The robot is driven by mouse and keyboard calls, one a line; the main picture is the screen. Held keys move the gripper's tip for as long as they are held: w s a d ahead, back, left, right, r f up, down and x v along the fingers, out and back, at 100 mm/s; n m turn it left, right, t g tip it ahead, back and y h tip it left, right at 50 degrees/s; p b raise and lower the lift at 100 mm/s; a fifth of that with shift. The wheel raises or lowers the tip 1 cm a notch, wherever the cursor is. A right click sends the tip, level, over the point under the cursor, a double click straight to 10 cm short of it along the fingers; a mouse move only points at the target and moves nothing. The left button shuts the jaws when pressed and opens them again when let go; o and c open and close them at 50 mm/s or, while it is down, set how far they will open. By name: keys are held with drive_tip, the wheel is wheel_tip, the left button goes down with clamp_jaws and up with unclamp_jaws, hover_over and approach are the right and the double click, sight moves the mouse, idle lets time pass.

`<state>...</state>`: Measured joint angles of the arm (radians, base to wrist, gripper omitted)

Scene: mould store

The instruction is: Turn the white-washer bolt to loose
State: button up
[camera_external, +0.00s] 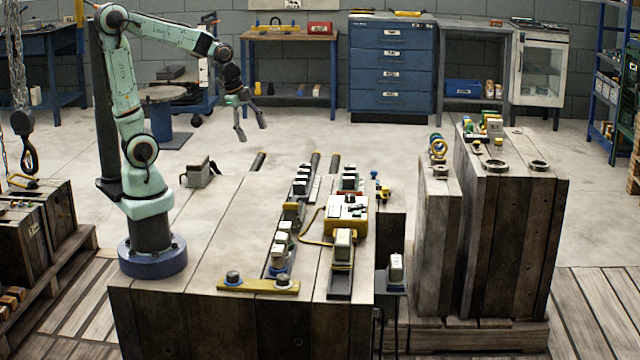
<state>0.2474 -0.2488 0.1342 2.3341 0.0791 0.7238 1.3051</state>
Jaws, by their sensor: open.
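Two dark-topped bolt heads stand on a yellow bar (258,288) at the front of the bench. The left bolt (233,277) seems to have a bluish ring under it. The right bolt (284,284) seems to have a paler ring, perhaps the white washer; it is too small to be sure. Their turned positions cannot be read. My gripper (252,131) is open and empty, high above the back of the bench, far from both bolts, with its fingers spread and pointing down.
A row of pale blocks (283,238) stands in a dark rail behind the right bolt. A yellow box with a dark knob (347,215) and a pale block (343,246) stand to the right. The bench top (225,232) left of the rail is clear. Tall wooden blocks (510,225) stand further right.

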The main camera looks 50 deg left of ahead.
drive_tip(key=w+d+f+m+g+h, duration=0.1)
drive_tip(key=w+d+f+m, duration=0.1)
drive_tip(key=d+m, duration=0.25)
drive_tip(key=w+d+f+m, duration=0.1)
drive_tip(key=d+f+m, duration=0.2)
drive_tip(key=d, duration=0.3)
drive_tip(key=m+g+y, duration=0.2)
drive_tip(key=m+g, duration=0.1)
drive_tip(key=m, duration=0.5)
hover_over(283, 276)
wheel_tip(283, 276, down, 13)
drive_tip(key=shift+f, duration=0.1)
wheel_tip(283, 276, down, 6)
drive_tip(key=shift+r, duration=0.1)
drive_tip(key=shift+f, duration=0.4)
clamp_jaws()
